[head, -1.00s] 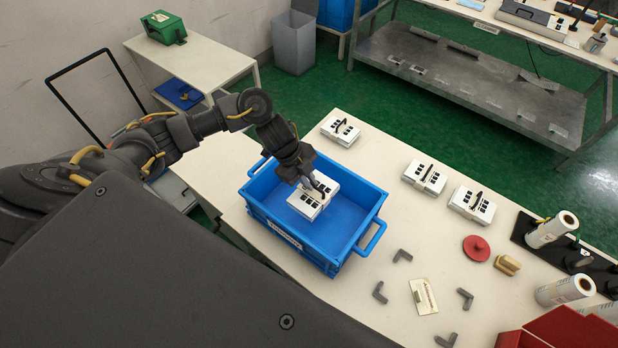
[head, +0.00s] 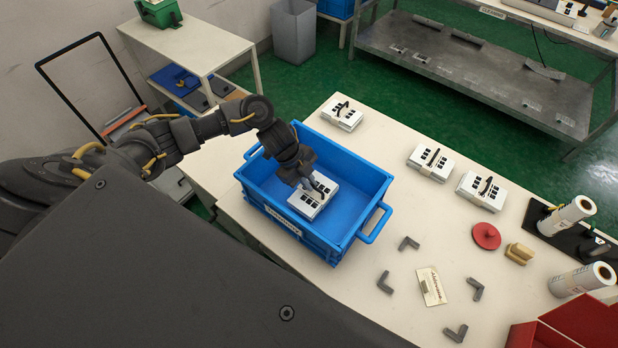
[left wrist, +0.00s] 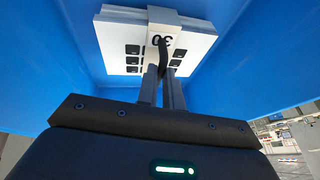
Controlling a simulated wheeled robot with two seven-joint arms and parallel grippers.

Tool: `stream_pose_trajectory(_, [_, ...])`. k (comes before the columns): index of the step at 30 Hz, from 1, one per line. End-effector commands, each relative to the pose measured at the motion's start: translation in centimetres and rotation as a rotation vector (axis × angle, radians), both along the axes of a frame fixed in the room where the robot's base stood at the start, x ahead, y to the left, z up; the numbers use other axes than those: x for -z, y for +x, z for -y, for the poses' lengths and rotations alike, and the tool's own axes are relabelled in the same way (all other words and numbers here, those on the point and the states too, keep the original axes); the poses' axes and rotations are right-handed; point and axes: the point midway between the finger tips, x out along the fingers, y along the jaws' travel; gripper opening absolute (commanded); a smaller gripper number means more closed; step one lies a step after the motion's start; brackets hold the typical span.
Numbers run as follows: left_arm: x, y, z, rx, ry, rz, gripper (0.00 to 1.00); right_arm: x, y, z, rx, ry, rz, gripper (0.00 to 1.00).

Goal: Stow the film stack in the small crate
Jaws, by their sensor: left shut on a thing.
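My left gripper (head: 308,190) reaches down into the crate and is shut on the dark strap on top of that stack. In the left wrist view the film stack (left wrist: 112,35) shows a pale band marked 30, with the fingers (left wrist: 163,80) at its strap. Whether the stack touches the crate floor I cannot tell. Three similar stacks lie on the table: one behind the crate (head: 342,113) and two to its right (head: 430,162), (head: 481,190). My right gripper is not in view.
Grey corner pieces (head: 385,283), a card (head: 431,287), a red disc (head: 486,236) and a tan block (head: 519,254) lie right of the crate. White rolls (head: 567,215) and a red box (head: 562,328) stand at the right. The table between crate and stacks is clear.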

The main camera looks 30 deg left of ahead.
Motion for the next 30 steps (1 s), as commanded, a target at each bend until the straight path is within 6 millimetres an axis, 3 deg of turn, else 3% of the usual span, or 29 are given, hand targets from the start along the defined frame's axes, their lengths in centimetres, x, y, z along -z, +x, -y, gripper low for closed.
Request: stream_pose_trajectory(30, [1.10,-0.02,0.03,0.000,-0.001,0.000,0.00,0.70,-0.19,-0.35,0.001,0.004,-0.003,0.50])
